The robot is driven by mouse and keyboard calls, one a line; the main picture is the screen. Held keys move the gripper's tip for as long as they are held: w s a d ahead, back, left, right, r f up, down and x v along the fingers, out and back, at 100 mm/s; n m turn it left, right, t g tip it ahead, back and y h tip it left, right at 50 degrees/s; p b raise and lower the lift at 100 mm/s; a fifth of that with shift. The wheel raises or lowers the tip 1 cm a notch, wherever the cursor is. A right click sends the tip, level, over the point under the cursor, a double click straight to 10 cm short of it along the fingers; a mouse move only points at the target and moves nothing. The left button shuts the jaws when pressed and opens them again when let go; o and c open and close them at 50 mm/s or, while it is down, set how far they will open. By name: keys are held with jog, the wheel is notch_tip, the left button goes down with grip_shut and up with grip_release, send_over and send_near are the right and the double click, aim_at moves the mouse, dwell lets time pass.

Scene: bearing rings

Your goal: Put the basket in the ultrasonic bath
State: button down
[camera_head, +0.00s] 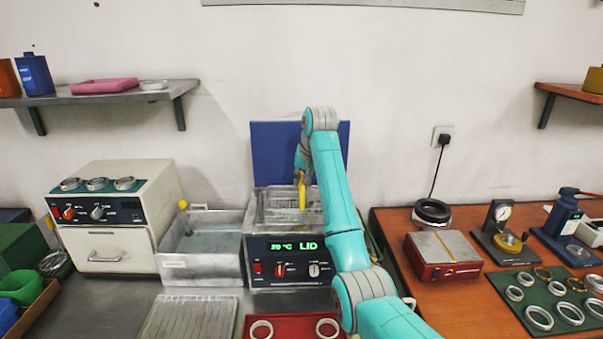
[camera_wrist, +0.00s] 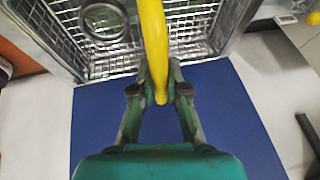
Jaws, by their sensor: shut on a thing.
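The wire-mesh basket (camera_head: 282,203) is at the top opening of the ultrasonic bath (camera_head: 290,272); how deep it sits is hard to tell. Its yellow handle (camera_head: 302,196) stands up. My gripper (camera_head: 301,174) is shut on this handle from above. In the wrist view, the handle (camera_wrist: 154,45) runs between both fingers of my gripper (camera_wrist: 160,93), and the basket mesh (camera_wrist: 62,38) shows beyond, with a metal ring (camera_wrist: 104,20) in it. The blue lid (camera_head: 272,150) stands raised behind the bath. The bath's green display reads a temperature and "LID".
A metal basin (camera_head: 205,268) of liquid is left of the bath, beside a cream oven-like unit (camera_head: 105,222). A ribbed drain tray (camera_head: 188,318) and a red tray with rings (camera_head: 292,320) lie in front. The wooden bench at right holds a red-based device (camera_head: 442,256) and several rings.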

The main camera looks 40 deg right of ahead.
jog(key=shift+f, duration=5.4)
jog(key=shift+s+d+f, duration=0.1)
jog(key=shift+f, duration=0.1)
jog(key=c, duration=1.1)
grip_release()
jog(key=shift+f, duration=0.1)
jog(key=shift+r, duration=5.55)
